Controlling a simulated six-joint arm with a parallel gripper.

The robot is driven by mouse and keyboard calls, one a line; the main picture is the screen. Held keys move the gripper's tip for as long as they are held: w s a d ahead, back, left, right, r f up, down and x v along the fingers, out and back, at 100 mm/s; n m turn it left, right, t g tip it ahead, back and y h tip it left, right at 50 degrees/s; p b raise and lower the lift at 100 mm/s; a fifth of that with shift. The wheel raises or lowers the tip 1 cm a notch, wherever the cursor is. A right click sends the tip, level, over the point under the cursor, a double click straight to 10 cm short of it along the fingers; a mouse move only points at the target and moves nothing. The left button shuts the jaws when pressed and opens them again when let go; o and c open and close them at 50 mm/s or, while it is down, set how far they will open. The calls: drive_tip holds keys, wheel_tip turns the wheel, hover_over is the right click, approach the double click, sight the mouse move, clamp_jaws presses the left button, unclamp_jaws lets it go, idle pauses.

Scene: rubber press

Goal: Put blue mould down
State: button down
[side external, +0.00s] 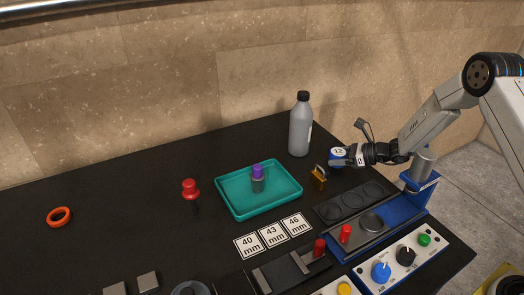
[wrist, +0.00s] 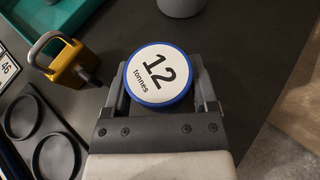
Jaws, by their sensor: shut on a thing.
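The blue mould (side external: 338,151) is a short round piece with a blue rim and a white top marked "12". In the wrist view the blue mould (wrist: 158,74) reads "12 tonnes" and sits between the two fingers. My gripper (side external: 346,160) is shut on its sides, to the right of the grey bottle in the side view. The fingers (wrist: 160,90) hide part of its sides. Whether its underside touches the table cannot be told.
A black holder with round recesses (side external: 351,202) lies in front, also in the wrist view (wrist: 30,118). A brass padlock-like piece (side external: 319,178), grey bottle (side external: 300,128) and teal tray (side external: 229,203) stand nearby. The blue press (side external: 405,207) is at right.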

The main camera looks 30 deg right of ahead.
drive_tip(key=shift+f, duration=0.45)
drive_tip(key=shift+f, duration=0.2)
unclamp_jaws()
drive_tip(key=shift+r, duration=0.15)
drive_tip(key=v, duration=1.2)
